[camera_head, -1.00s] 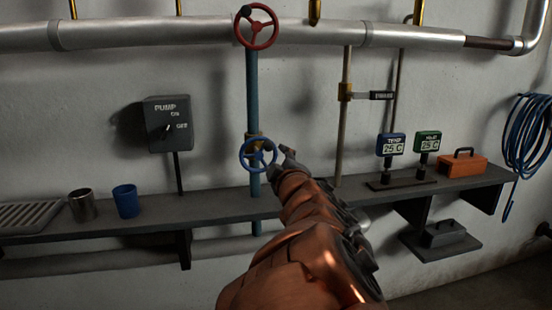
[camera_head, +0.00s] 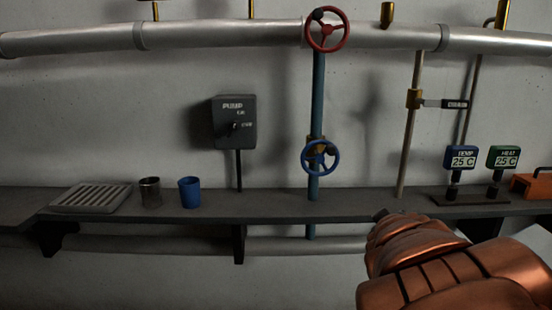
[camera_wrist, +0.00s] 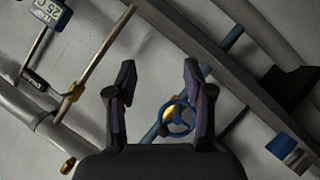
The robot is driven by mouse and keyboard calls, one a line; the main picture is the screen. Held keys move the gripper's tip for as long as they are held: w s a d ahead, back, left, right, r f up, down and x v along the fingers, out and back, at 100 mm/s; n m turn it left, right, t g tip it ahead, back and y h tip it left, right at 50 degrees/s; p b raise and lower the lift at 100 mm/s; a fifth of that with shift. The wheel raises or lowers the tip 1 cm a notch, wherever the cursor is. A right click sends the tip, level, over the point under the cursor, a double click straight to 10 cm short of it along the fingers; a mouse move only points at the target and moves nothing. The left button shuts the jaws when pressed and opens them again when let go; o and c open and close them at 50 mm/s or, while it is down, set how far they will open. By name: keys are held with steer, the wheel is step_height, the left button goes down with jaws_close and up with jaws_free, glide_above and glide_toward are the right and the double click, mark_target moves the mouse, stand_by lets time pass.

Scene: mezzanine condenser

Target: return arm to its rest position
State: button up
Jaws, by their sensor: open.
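My gripper (camera_wrist: 157,85) shows in the wrist view with its two dark fingers spread apart and nothing between them. In the head view my copper-coloured arm reaches in from the lower right, and the fingers are mostly hidden behind it near the shelf edge. The blue valve wheel (camera_head: 321,157) sits on the blue vertical pipe, up and left of the arm in the head view. In the wrist view the blue wheel (camera_wrist: 178,119) appears beside the right finger; I cannot tell how far beyond it is.
A shelf (camera_head: 270,204) runs along the wall, holding a grate (camera_head: 92,198), a metal cup (camera_head: 150,192), a blue cup (camera_head: 189,192), the TEMP display (camera_head: 461,158), the HEAT display (camera_head: 503,158) and an orange toolbox (camera_head: 533,186). A pump switch (camera_head: 234,122) and red wheel (camera_head: 327,30) are above.

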steer(key=s+f+m+g+y, duration=0.1)
steer(key=s+f+m+g, duration=0.3)
steer(key=s+f+g, duration=0.7)
steer(key=s+a+f+g+y, duration=0.1)
steer(key=s+a+f, duration=0.15)
steer(key=s, duration=0.55)
steer(key=s+a+f+m+g+y, duration=0.1)
steer(key=s+a+g, duration=0.15)
steer(key=s, duration=0.45)
steer(key=s+a+f+y, duration=0.2)
steer(key=s+a, duration=0.1)
steer(key=s, duration=0.5)
steer(key=s+p+v, duration=0.2)
steer(key=p+v, duration=0.9)
steer(key=s+r+p+v, duration=0.1)
steer(key=s+p+v, duration=0.1)
steer(key=p+v, duration=0.8)
steer(key=shift+s+a+r+p, duration=0.2)
steer(key=shift+s+r+p, duration=0.2)
steer(key=shift+r, duration=0.4)
steer(key=shift+t, duration=0.25)
stand_by(1.4)
